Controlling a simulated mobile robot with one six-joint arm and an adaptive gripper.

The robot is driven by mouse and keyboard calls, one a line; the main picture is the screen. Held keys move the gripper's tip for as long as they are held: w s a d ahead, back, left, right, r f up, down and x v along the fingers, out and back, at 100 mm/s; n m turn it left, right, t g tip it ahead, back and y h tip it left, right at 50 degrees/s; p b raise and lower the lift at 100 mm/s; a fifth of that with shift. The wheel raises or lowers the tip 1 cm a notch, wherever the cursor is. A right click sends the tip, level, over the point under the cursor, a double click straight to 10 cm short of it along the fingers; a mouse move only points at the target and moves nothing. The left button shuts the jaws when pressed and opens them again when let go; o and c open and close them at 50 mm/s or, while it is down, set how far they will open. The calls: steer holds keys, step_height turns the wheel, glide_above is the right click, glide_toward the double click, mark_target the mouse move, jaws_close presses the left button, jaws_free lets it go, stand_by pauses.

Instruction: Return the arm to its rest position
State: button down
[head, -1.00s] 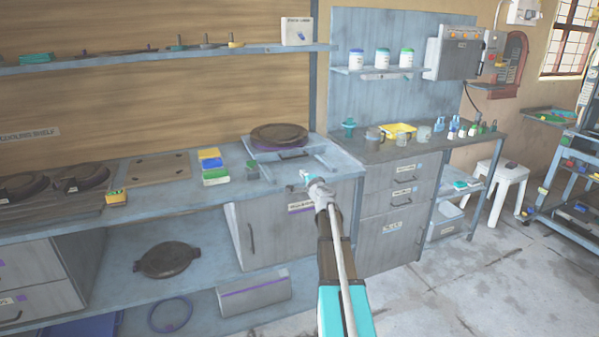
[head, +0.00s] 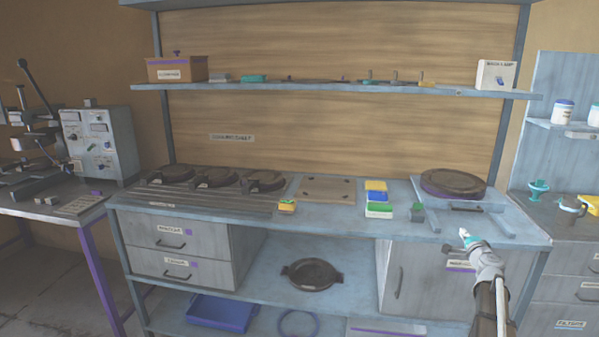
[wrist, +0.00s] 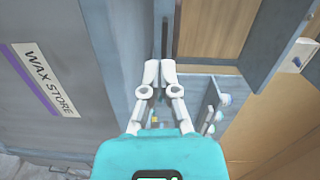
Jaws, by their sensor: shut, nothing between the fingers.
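My gripper (head: 464,234) is at the right in the head view, in front of the workbench's front edge, below the round dark plate (head: 453,182) on its stand. My forearm runs down out of the bottom of the head view.
The workbench (head: 340,222) lies close in front of my gripper. The cabinet labelled WAX STORE (wrist: 40,95) is at the left in the wrist view. A wall shelf (head: 330,90) hangs behind. A press (head: 40,130) stands on the left table.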

steer(key=s+a+f+n+g+y, duration=0.3)
steer(key=a+f+n, duration=0.1)
steer(key=a, duration=0.6)
steer(key=s+a+f+n+g+y, duration=0.25)
steer(key=a+n, duration=0.25)
steer(key=a, duration=0.6)
steer(key=s+a+f+n+g+y, duration=0.2)
steer(key=a+f+n+g, duration=0.15)
steer(key=a, duration=0.65)
steer(key=s+a+f+n+g+h, duration=0.25)
steer(key=s+a+f+g, duration=0.2)
steer(key=s, duration=0.55)
steer(key=s+a+f+n+g+h, duration=0.2)
steer(key=s+a+f+n+g, duration=0.25)
steer(key=s, duration=0.55)
step_height(320, 180, up, 20)
steer(key=p, duration=1.9)
steer(key=shift+s+r+t+h+p, duration=0.2)
steer(key=shift+r+t+h+p, duration=0.05)
steer(key=shift+t+h+p, duration=0.05)
